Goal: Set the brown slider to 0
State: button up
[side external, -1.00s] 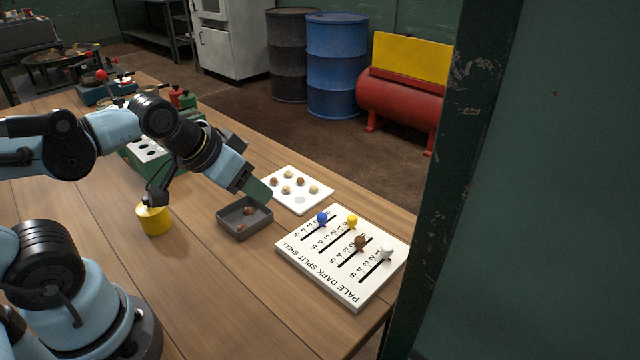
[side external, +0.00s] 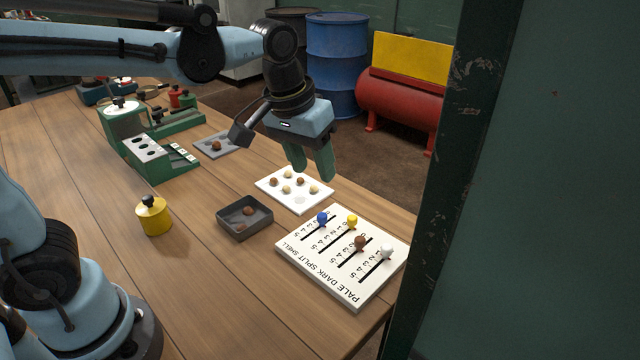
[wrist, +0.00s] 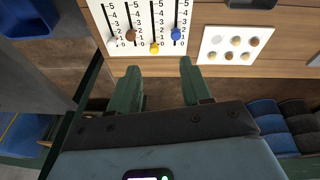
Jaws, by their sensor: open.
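The white slider board (side external: 320,283) lies near the table's right edge, with several coloured knobs on numbered slots. The brown slider (side external: 360,242) is between the yellow slider (side external: 352,221) and the white slider (side external: 387,251). The blue slider (side external: 322,217) is at the far side. In the wrist view the brown slider (wrist: 130,35) sits near the low end of its scale, about 1, a little farther from that end than yellow; the exact mark is unclear. My gripper (side external: 313,172) is open and empty, above and behind the board, apart from all sliders.
A white tray of nuts (side external: 277,198) lies beside the board. A dark green post (side external: 440,180) rises close to the board's right.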

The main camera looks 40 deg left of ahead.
aim_at(360, 239)
jog(key=w+d+f+n+g, duration=0.1)
jog(key=w+d+f+g, duration=0.15)
jog(key=w+d, duration=0.35)
jog(key=shift+g+y, duration=0.25)
jog(key=shift+y, duration=0.05)
jog(key=f, duration=0.8)
jog(key=d+f, duration=0.1)
jog(key=f, duration=0.2)
jog(key=shift+s+d+f, duration=0.1)
jog(key=shift+s+f, duration=0.3)
grip_shut()
